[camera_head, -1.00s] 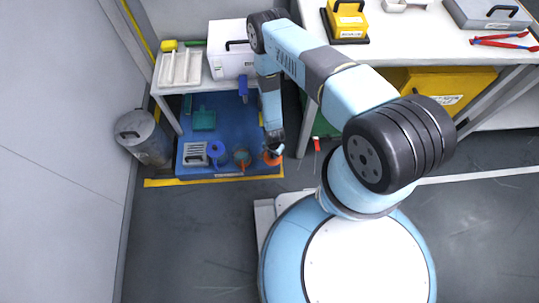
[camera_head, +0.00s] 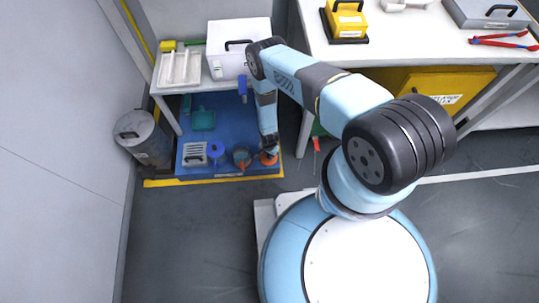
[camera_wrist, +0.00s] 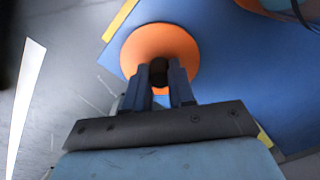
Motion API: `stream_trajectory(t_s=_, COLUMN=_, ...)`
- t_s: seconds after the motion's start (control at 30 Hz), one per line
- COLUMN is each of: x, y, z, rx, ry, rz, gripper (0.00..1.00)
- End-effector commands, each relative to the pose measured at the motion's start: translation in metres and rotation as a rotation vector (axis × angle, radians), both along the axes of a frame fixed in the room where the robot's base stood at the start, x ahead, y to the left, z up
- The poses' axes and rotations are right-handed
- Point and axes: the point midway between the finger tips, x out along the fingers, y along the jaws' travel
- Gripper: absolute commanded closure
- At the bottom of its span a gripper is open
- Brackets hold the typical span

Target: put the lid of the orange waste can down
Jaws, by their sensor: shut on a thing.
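My gripper (camera_wrist: 163,82) is shut on the dark knob (camera_wrist: 159,68) of a round orange lid (camera_wrist: 165,47). In the wrist view the lid is face-on below the fingers, over the corner of a blue mat (camera_wrist: 235,75). In the head view the lid (camera_head: 267,160) shows as an orange patch under my gripper (camera_head: 269,149), at the mat's front right corner. I cannot tell whether the lid touches the mat. A round can with an orange part (camera_head: 242,164) stands just left of it; an orange edge (camera_wrist: 275,8) shows at the wrist view's top right.
On the blue mat (camera_head: 228,140) are a blue round thing (camera_head: 216,152), a grey slatted piece (camera_head: 194,153) and a green dustpan (camera_head: 203,120). A grey lidded bin (camera_head: 143,137) stands left. A bench with a white box (camera_head: 230,64) is behind. The front floor is clear.

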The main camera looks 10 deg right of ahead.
Motion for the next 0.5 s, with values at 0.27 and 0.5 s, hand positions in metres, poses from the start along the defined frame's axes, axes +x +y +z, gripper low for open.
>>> stream_trajectory(t_s=0.27, x=-0.0003, y=0.0002, z=-0.0007, rx=0.0, ry=0.0, rz=0.0, gripper=0.66)
stream_trajectory(t_s=0.5, x=-0.0003, y=0.0004, z=-0.0006, rx=0.0, ry=0.0, rz=0.001, gripper=0.5)
